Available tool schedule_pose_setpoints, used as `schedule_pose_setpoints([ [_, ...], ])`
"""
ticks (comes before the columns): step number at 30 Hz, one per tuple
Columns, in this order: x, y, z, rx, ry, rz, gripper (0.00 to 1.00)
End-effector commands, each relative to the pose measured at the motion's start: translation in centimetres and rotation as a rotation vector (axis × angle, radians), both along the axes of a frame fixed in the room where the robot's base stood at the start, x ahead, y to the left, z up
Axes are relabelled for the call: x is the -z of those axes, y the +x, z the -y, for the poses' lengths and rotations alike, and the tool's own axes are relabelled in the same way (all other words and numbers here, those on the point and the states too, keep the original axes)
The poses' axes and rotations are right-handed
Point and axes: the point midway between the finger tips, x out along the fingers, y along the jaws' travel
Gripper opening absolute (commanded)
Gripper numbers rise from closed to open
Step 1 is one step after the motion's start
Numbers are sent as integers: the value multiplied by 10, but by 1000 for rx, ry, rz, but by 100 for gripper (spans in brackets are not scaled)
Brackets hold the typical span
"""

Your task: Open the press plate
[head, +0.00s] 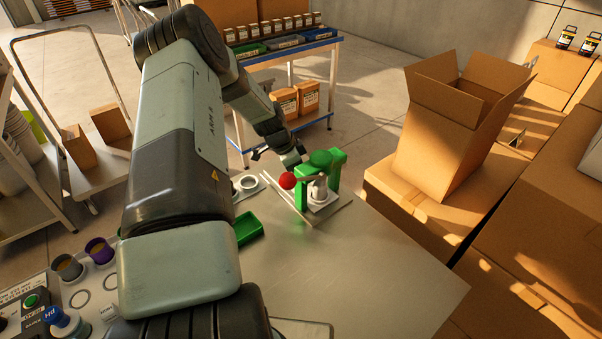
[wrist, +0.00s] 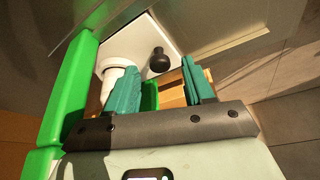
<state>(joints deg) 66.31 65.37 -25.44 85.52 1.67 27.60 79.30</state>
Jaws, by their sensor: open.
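The green press (head: 333,172) stands on the far part of the metal table, with a red ball knob (head: 287,181) at its left side. A pale cylindrical part (head: 318,190) sits under its green top on a white base. My gripper (head: 290,158) is just behind and left of the press, partly hidden by my arm. In the wrist view, its teal fingers (wrist: 160,80) are apart. The green press frame (wrist: 75,95) runs along the left there, with a white cylinder (wrist: 117,72) and a black knob (wrist: 160,58) on a white plate (wrist: 140,42). I cannot tell whether the fingers touch anything.
A green tray (head: 247,229) lies left of the press. Cups (head: 100,250) and a button panel (head: 35,303) are at the lower left. An open cardboard box (head: 450,130) stands on cartons at the right. The table's front right is clear.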

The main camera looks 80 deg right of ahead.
Motion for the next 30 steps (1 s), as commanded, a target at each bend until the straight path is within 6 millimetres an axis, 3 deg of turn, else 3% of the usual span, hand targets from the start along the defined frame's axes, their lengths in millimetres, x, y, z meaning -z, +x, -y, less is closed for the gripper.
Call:
schedule_pose_setpoints([
  [4, 10, -4, 2, 1, -1, 0, 52],
  [13, 12, -5, 2, -1, -2, 1, 52],
  [24, 12, -5, 2, 0, -1, 0, 0],
  [30, 12, -5, 2, 0, -1, 0, 0],
])
